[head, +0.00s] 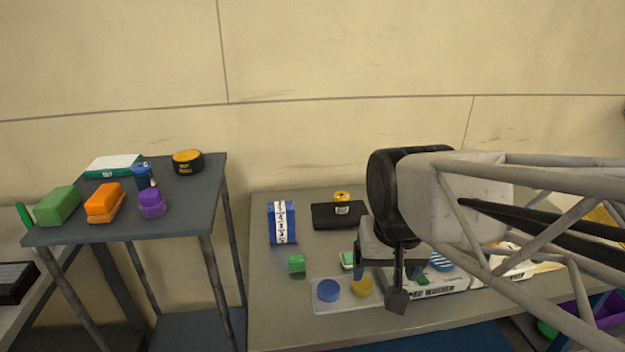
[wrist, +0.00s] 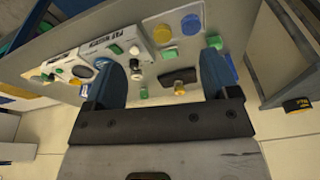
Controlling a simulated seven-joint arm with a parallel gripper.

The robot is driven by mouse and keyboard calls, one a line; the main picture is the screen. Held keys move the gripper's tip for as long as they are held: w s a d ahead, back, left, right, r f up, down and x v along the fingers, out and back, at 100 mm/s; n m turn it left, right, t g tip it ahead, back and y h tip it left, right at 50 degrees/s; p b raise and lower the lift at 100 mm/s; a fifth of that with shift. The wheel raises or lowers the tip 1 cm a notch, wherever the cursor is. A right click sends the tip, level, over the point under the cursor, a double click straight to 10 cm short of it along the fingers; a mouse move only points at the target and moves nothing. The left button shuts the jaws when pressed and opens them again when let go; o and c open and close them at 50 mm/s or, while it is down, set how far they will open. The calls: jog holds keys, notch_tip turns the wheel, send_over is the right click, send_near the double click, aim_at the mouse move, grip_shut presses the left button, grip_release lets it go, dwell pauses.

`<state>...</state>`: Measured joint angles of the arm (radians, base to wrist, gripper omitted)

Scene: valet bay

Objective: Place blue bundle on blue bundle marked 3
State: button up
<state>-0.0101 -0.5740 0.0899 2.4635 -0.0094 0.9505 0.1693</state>
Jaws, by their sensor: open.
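A blue block-shaped bundle (head: 281,224) with a white printed band stands upright at the back left of the grey table. I cannot read a 3 on it. A blue and white striped thing (head: 441,262) shows partly behind my arm, on the white boxes; I cannot tell whether it is a bundle. My gripper (head: 387,272) is above the table, right of the banded bundle and apart from it. In the wrist view my gripper (wrist: 163,80) is open, with nothing held between its fingers. A blue edge (wrist: 231,66) shows beside the right finger, mostly hidden.
A clear tray (head: 345,304) holds a blue disc (head: 328,290) and a yellow disc (head: 361,287). White boxes (head: 445,283) lie under my arm. A higher dark stand (head: 185,212) at left holds several items.

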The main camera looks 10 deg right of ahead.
jog(key=shift+n, duration=0.8)
jog(key=s, duration=0.1)
jog(key=s+f, duration=0.1)
jog(key=s, duration=0.1)
jog(key=shift+s+d+f, duration=0.2)
jog(key=shift+s+d, duration=0.1)
jog(key=shift+s, duration=0.05)
